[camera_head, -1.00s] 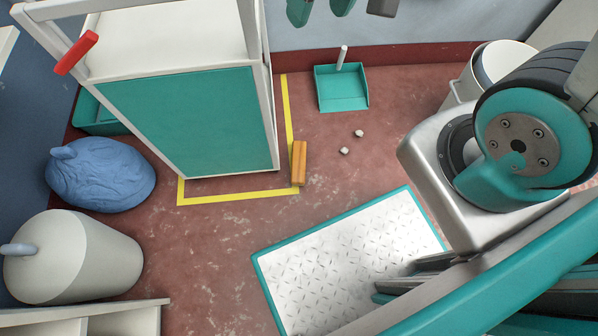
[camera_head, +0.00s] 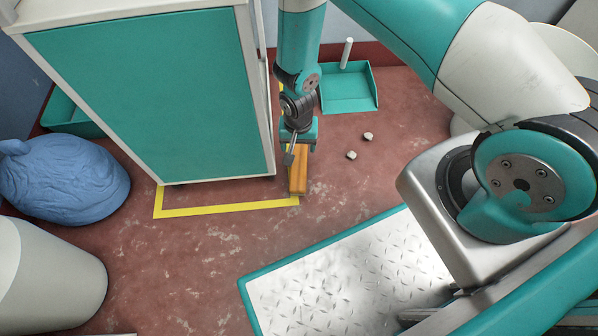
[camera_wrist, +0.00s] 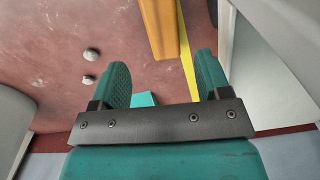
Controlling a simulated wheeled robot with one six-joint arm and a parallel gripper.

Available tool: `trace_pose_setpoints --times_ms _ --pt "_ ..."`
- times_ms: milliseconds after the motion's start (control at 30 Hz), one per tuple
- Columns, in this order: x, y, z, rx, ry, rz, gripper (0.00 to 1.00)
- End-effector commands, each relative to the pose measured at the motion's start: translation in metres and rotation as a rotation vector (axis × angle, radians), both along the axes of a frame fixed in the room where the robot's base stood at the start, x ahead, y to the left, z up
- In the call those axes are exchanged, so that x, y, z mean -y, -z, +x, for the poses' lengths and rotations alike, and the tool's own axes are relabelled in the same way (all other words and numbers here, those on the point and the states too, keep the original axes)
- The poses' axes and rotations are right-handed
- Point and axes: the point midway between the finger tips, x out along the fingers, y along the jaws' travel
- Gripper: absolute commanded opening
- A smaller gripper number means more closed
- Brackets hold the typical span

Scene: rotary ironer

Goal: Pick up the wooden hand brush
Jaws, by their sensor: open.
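The wooden hand brush (camera_head: 298,172) is an orange-brown block lying on the red floor by the corner of the yellow tape, beside the cabinet. My gripper (camera_head: 301,143) is at its far end in the head view and hides part of it. In the wrist view the brush (camera_wrist: 160,27) is at the top, ahead of the fingertips and between their lines. My gripper (camera_wrist: 163,75) is open there, with nothing between its teal fingers. The height of the fingers above the floor is hard to tell.
A white and teal cabinet (camera_head: 150,95) stands close on the left. A teal dustpan (camera_head: 348,92) lies behind. Two small pale lumps (camera_head: 368,136) lie to the right. A blue bundle (camera_head: 65,180) is at far left.

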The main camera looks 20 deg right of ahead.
Motion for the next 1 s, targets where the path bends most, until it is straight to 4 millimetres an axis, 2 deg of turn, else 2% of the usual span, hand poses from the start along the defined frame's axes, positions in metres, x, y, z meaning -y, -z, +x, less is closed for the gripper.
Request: trace_pose_setpoints --times_ms 33,300,400,667,1000 --pt "0.0 0.021 0.0 -0.001 0.0 0.0 0.7" --pt "0.0 0.077 0.0 -0.001 -0.001 0.0 0.7" --pt "0.0 0.088 0.0 0.0 -0.001 0.0 0.7" --pt "0.0 0.099 0.0 -0.001 -0.002 0.0 0.7" --pt "0.0 0.143 -0.001 -0.001 -0.002 0.0 0.7"
